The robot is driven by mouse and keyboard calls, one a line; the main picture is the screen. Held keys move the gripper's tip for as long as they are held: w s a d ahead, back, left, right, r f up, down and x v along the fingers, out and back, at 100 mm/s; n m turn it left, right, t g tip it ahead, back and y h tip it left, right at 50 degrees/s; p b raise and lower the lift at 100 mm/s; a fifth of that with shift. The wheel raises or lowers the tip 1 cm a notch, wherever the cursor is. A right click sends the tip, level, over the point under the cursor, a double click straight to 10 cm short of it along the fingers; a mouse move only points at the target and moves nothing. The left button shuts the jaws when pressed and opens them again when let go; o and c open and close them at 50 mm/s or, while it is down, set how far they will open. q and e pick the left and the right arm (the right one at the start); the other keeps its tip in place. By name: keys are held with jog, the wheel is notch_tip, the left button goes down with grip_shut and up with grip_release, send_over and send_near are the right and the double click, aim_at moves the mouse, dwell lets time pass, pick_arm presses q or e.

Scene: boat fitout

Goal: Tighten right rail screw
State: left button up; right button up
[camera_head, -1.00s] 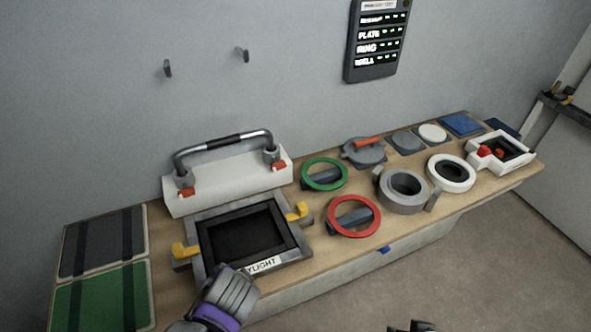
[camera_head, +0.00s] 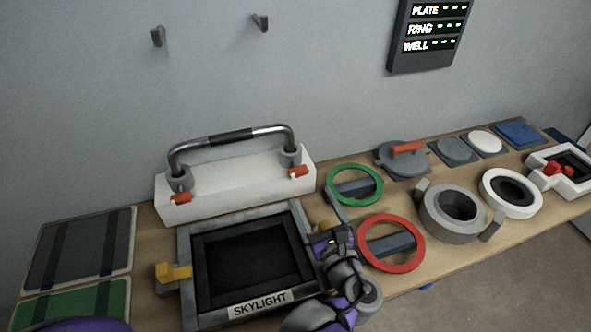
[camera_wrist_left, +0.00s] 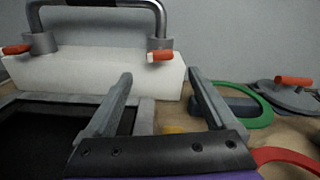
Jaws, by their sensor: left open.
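A curved metal rail (camera_head: 230,139) with a dark grip stands on a white block (camera_head: 235,188). Its right post (camera_head: 290,157) has a red screw (camera_head: 299,171) at its base, and its left post has another red screw (camera_head: 181,197). In the left wrist view the right screw (camera_wrist_left: 160,56) lies beyond and between my fingertips, apart from them. My left gripper (camera_head: 316,206) is open and empty, in front of the block's right end; in its wrist view the two fingers (camera_wrist_left: 160,76) point at the block. My right gripper is out of view.
The skylight frame (camera_head: 188,260) lies in front of the block, with a yellow latch (camera_head: 173,272) at left; my arm partly hides its right side. A green ring (camera_head: 377,184) and red ring (camera_head: 416,252) lie to the right. Grey and green panels (camera_head: 80,245) are at left.

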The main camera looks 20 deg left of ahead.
aim_at(300, 175)
pick_arm(q)
jog(key=x, duration=1)
jog(key=shift+a+r+b, duration=0.1)
jog(key=shift+b, duration=0.25)
jog(key=c, duration=1.4)
jog(key=shift+m, duration=0.8)
jog(key=o, duration=1.4)
